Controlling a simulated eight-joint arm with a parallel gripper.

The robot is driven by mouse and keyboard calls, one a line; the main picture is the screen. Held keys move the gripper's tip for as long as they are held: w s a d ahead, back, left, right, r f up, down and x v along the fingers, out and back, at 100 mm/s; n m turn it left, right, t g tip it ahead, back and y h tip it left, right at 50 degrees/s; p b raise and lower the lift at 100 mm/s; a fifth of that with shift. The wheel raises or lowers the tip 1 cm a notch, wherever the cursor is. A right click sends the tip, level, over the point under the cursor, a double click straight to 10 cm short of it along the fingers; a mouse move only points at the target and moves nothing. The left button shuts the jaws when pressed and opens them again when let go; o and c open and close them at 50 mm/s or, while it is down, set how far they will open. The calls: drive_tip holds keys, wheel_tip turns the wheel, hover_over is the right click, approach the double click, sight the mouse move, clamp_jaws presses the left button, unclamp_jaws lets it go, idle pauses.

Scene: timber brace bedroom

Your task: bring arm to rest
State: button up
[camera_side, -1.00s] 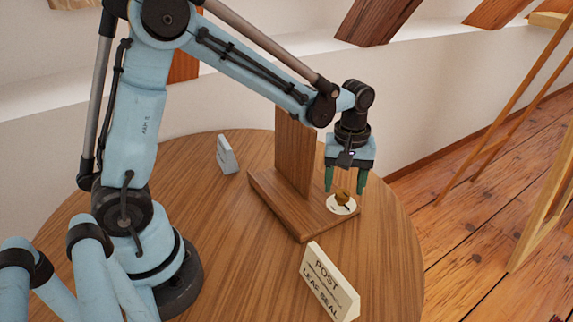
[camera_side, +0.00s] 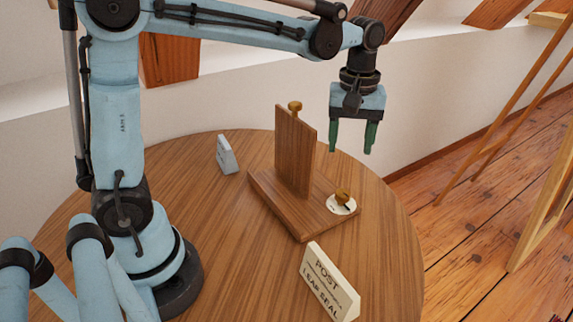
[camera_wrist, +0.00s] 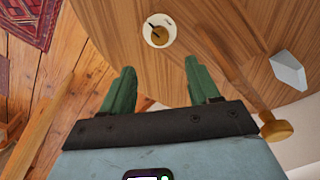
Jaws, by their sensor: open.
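My gripper (camera_side: 352,148) is open and empty, with green fingers pointing down, raised well above the round wooden table (camera_side: 215,215). In the wrist view the fingers (camera_wrist: 160,92) are spread apart with nothing between them. A brass knob (camera_side: 343,197) stands on a white disc (camera_side: 341,207) on the base of a wooden stand (camera_side: 294,155), below my gripper. The disc (camera_wrist: 159,20) and knob also show in the wrist view, ahead of the fingers. A second brass knob (camera_side: 295,106) tops the stand's upright board; it shows at right in the wrist view (camera_wrist: 276,130).
A cream sign (camera_side: 329,283) reading "POST" and "LEAF SEAL" stands at the table's front. A small pale block (camera_side: 227,154) stands at the back left. A wooden frame (camera_side: 530,150) stands on the floor at right. The air around my gripper looks clear.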

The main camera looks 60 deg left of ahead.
drive_tip(key=shift+s, duration=0.1)
drive_tip(key=s+a+f+m+t, duration=0.2)
drive_tip(key=s+m+t, duration=0.5)
drive_tip(key=s+m, duration=0.3)
drive_tip(key=shift+s, duration=0.55)
